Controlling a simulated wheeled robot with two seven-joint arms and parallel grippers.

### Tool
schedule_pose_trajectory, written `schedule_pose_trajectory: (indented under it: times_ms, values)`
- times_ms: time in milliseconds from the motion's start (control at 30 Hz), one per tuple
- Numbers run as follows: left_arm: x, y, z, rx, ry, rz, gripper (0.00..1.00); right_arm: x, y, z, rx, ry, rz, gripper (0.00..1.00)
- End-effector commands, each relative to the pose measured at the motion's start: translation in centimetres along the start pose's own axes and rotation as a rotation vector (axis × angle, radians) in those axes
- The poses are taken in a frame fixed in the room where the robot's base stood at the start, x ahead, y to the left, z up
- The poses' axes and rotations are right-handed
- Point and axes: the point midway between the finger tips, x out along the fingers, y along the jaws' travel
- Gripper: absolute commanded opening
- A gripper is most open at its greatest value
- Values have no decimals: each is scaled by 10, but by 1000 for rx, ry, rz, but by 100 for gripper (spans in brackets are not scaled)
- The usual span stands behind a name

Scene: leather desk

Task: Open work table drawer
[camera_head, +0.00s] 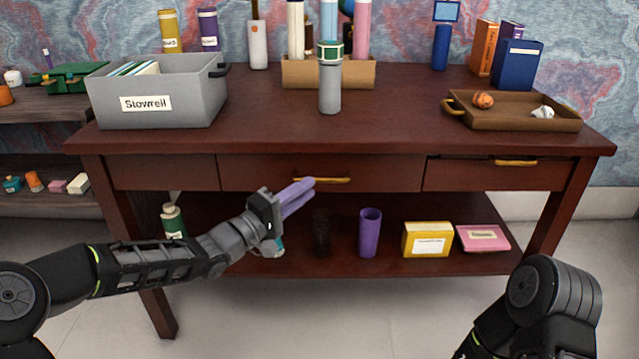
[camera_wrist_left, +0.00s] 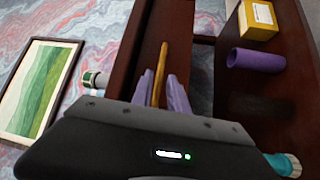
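The dark red-brown work table (camera_head: 270,130) has a wide middle drawer (camera_head: 390,172) with a brass bar handle (camera_head: 335,181). A right-hand drawer (camera_head: 465,176) has its own brass handle (camera_head: 516,162). The middle drawer front looks flush with the table. My left gripper (camera_head: 306,186) has purple fingers at the left end of the middle handle. In the left wrist view, the fingers (camera_wrist_left: 160,78) are apart, with the brass handle (camera_wrist_left: 163,52) running between them; I cannot tell whether they touch it. My right gripper is out of view; only my right arm shows.
On the tabletop are a grey bin (camera_head: 200,105), a grey bottle (camera_head: 329,90) and a brown tray (camera_head: 510,120). The lower shelf holds a purple cup (camera_head: 370,235), a yellow box (camera_head: 427,240) and a pink box (camera_head: 483,238). The floor in front is clear.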

Motion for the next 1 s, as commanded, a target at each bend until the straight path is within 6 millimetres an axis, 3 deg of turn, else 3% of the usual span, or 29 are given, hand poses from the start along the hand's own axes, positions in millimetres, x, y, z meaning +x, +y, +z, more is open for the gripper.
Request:
schedule_pose_trajectory:
  times_ms: [200, 333, 667, 900, 1000]
  values:
    - [35, -2, 1, -2, -1, 2, 20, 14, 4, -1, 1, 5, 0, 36]
    - [47, -2, 1, -1, -1, 1, 20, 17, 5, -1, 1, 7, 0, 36]
    - [51, 0, 0, -1, 0, 0, 20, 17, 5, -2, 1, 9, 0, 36]
    - [51, 0, 0, -1, 0, -1, 0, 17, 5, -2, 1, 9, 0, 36]
    - [51, 0, 0, -1, 0, -1, 0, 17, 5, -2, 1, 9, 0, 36]
